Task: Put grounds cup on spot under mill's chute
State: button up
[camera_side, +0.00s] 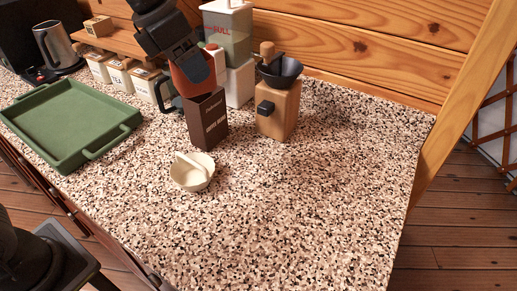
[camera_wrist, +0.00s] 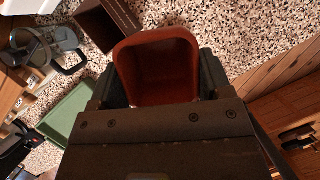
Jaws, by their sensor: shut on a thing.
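My gripper (camera_side: 186,56) is shut on the orange-brown grounds cup (camera_side: 194,74), held in the air above and slightly behind the dark brown box. In the wrist view the cup (camera_wrist: 158,65) sits between the two fingers with its open mouth showing, and it looks empty. The mill (camera_side: 283,112) is a light wooden block with a dark hopper on top, right of my gripper. A black chute-like piece (camera_side: 265,108) sticks out of its front. The counter below that piece is clear; no marked spot can be made out.
The dark brown box (camera_side: 207,120) stands close below the cup. A cream bowl with a bar across it (camera_side: 191,175) lies in front. The green tray (camera_side: 70,122) is at left; a kettle (camera_side: 57,46) and canisters stand behind. A white bin (camera_side: 240,82) stands behind. The right counter is free.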

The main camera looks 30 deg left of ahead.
jog(key=shift+s+d+n, duration=0.15)
jog(key=shift+d+n, duration=0.1)
jog(key=shift+n, duration=0.25)
notch_tip(320, 180, down, 14)
jog(key=w+d+f, duration=0.1)
jog(key=w+f, duration=0.1)
jog(key=w, duration=0.1)
jog(key=w+d+f, duration=0.1)
jog(key=w+f, duration=0.1)
jog(key=w, duration=0.1)
jog(key=w+d+f, duration=0.2)
jog(key=w, duration=0.2)
jog(key=shift+f, duration=0.15)
jog(key=w+f, duration=0.1)
jog(key=w+d+f, duration=0.1)
jog(key=shift+w+f, duration=0.1)
jog(key=shift+w, duration=0.25)
jog(key=shift+w+d+f, duration=0.1)
jog(key=shift+w+f, duration=0.05)
jog(key=shift+w, duration=0.05)
jog(key=shift+f, duration=0.1)
jog(key=o, duration=1)
jog(key=shift+c, duration=0.2)
